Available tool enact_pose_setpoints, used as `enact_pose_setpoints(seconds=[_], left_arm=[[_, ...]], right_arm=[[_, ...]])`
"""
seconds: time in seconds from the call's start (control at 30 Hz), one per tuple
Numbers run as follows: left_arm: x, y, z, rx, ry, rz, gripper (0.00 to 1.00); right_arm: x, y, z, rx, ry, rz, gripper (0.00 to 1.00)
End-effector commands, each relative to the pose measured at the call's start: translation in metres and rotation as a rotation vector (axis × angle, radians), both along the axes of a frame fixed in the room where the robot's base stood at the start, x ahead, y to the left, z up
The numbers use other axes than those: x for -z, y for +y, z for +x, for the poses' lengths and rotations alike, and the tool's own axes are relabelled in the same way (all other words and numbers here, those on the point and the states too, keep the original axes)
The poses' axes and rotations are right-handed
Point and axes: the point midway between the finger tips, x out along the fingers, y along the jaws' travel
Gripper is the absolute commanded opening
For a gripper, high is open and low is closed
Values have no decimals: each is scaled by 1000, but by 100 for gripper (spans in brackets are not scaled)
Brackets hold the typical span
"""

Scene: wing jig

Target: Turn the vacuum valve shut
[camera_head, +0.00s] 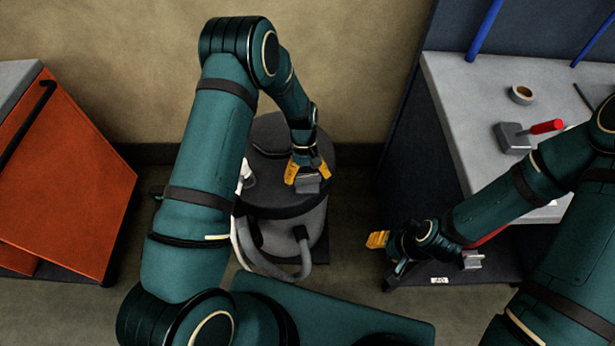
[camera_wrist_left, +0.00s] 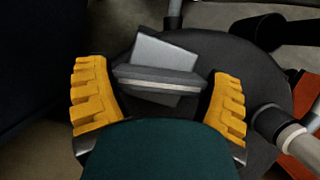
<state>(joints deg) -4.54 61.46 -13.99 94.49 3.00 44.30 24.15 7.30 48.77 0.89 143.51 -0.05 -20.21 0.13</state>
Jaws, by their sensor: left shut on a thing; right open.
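The shop vacuum (camera_head: 290,205), a grey drum with a dark round lid, stands on the floor against the wall. A grey block-like part (camera_head: 308,185), which I take for the vacuum valve, is over its lid. In the left wrist view the valve (camera_wrist_left: 160,72) shows as a grey plate with a raised bar across it. My left gripper (camera_head: 307,171) is shut on this valve, with its yellow fingers at either end of the bar in the left wrist view (camera_wrist_left: 160,95). My right gripper (camera_head: 379,240) is open at the lower middle right, partly hidden by its own wrist.
A pale hose (camera_head: 270,268) curves around the vacuum's front. An orange cabinet (camera_head: 70,185) stands at left. At right, a grey bench (camera_head: 455,85) holds a tape roll (camera_head: 521,94) and a red-handled mallet (camera_head: 515,138). Blue posts (camera_head: 485,30) rise behind it.

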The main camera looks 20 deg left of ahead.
Motion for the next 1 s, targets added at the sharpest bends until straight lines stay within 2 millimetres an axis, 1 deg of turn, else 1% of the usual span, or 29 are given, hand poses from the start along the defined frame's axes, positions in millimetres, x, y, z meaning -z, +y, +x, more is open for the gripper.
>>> enact_pose_setpoints(seconds=[0.2,0.4,0.97,1.0], left_arm=[[1,-1,-1,126,2,0,46],[1,-1,-1,191,1,0,46],[0,0,-1,217,1,-1,46],[0,0,-1,217,1,-1,95]], right_arm=[[2,0,1,0,-1,0,47],[3,0,1,1,-2,0,47],[3,0,1,1,-2,0,47],[3,0,1,1,-2,0,47]])
